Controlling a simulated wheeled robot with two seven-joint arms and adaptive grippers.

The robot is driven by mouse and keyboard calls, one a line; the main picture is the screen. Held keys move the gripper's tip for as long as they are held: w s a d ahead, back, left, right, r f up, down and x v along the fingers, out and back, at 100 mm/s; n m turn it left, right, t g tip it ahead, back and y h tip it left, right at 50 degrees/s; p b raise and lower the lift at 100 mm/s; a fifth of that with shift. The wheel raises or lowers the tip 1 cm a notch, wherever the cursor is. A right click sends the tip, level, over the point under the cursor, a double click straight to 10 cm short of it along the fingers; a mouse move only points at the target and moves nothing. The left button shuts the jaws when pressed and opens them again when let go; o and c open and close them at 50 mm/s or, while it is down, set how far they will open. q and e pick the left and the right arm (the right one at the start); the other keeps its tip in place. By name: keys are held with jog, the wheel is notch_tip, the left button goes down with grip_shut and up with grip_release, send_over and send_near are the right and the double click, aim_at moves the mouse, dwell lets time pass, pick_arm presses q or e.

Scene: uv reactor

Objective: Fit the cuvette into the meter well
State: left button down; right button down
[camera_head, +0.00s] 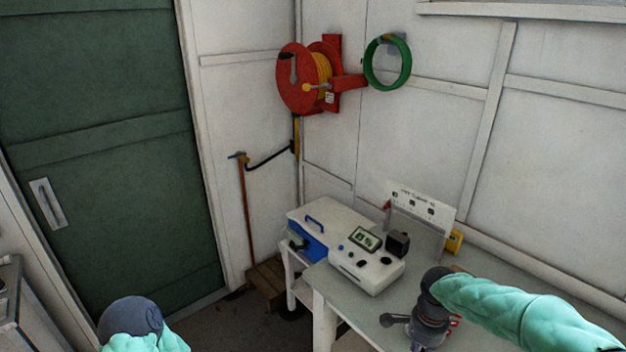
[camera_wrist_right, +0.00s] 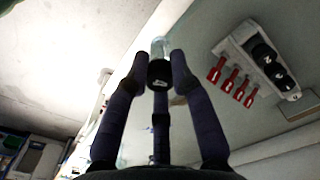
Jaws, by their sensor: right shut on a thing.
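The meter (camera_head: 367,262) is a white box with a green display and dark knobs, standing on the table. A black block (camera_head: 398,243) rises at its right rear; I cannot see into its well. My right gripper (camera_head: 390,320) is in front of the meter at the lower right, apart from it. In the right wrist view its dark fingers (camera_wrist_right: 160,66) are shut around the black cap of the cuvette (camera_wrist_right: 160,46). The clear glass part sticks out beyond the fingertips. My left gripper is out of view.
A sign board (camera_head: 424,207) stands behind the meter. A white case with a blue front (camera_head: 310,247) is left of it. A yellow object (camera_head: 454,241) is at the back right. A white holder with red clips (camera_wrist_right: 262,62) shows in the wrist view. Table surface (camera_head: 345,312) before the meter is clear.

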jog(key=a+f+n+b, duration=0.2)
jog(key=a+f+n, duration=0.5)
jog(key=f+n, duration=0.4)
jog(key=shift+s+a+f+n, duration=0.15)
jog(key=shift+s+f+n, duration=0.1)
jog(key=shift+n, duration=1.25)
